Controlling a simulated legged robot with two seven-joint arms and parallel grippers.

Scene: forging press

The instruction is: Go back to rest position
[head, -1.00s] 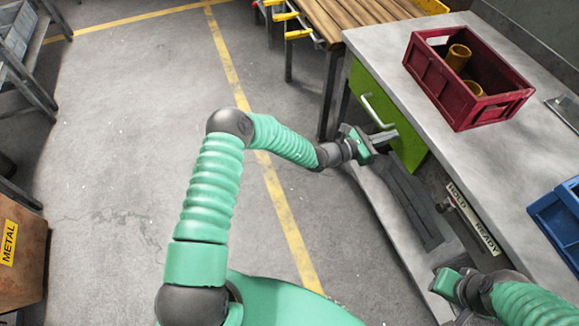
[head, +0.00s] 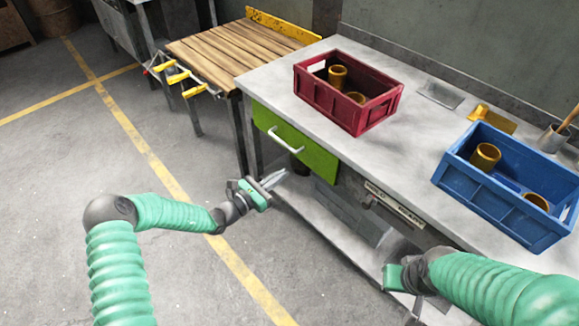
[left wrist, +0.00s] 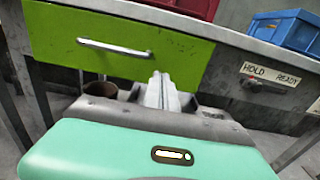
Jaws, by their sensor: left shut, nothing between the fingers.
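My left gripper (head: 271,181) is shut and empty. It hangs in front of the bench, just below the green drawer (head: 294,141). In the left wrist view its closed fingers (left wrist: 162,92) point toward the drawer, which shows shut with a pale handle (left wrist: 114,47). My right gripper (head: 418,300) is low at the front of the bench, at the lower right of the head view. Its fingers are partly hidden by its wrist, so its opening cannot be made out.
A red crate (head: 325,98) and a blue crate (head: 477,191), each with brass-coloured cylinders, stand on the grey bench (head: 262,79). A wooden-topped table (head: 224,51) adjoins it on the left. A HOLD/READY panel (head: 395,205) is on the bench front. Floor at left is clear.

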